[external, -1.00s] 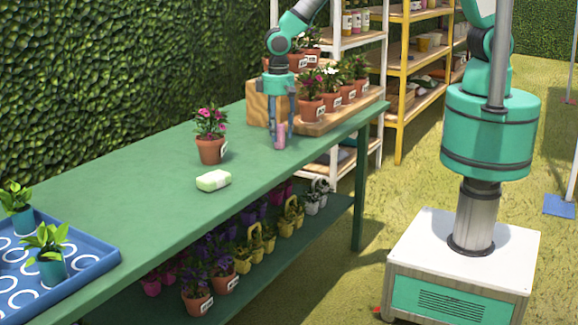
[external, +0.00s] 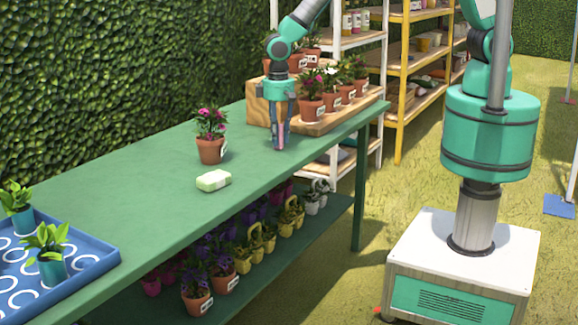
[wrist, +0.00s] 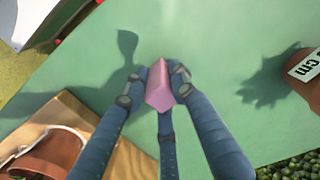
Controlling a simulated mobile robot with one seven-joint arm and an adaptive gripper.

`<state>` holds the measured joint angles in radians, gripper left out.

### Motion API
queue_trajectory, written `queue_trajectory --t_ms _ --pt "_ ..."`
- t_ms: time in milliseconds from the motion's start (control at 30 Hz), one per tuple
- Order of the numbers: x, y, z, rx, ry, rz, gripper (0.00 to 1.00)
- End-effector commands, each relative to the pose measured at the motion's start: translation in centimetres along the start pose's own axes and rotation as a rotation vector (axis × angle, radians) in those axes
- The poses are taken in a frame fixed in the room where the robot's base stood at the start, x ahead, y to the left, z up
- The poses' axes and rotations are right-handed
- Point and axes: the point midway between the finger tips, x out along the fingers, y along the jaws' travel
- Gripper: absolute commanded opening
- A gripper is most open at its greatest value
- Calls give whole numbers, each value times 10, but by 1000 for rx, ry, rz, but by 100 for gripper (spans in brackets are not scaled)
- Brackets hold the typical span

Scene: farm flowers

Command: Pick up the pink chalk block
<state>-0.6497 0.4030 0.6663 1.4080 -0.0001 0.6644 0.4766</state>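The pink chalk block (wrist: 160,86) is between the fingers of my gripper (wrist: 158,88) in the wrist view. The fingers have closed in on it from both sides and appear to touch it. In the external view the block (external: 280,134) is a small pink patch, mostly hidden by the fingers of my gripper (external: 279,140). The gripper points down at the green table (external: 120,200), near its right edge. The block stands upright at table level; I cannot tell whether it is clear of the surface.
A wooden stepped stand (external: 325,121) with several potted flowers is just right of and behind my gripper. A potted pink flower (external: 211,150) and a pale green block (external: 213,180) are to the left. A blue tray (external: 105,252) is at the front left.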

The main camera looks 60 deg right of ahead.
Motion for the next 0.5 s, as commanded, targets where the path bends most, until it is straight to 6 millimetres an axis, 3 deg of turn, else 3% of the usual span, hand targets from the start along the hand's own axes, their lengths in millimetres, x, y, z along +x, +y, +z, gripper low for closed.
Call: queue_trajectory --t_ms 500 --pt "-8 0 0 0 1 0 0"
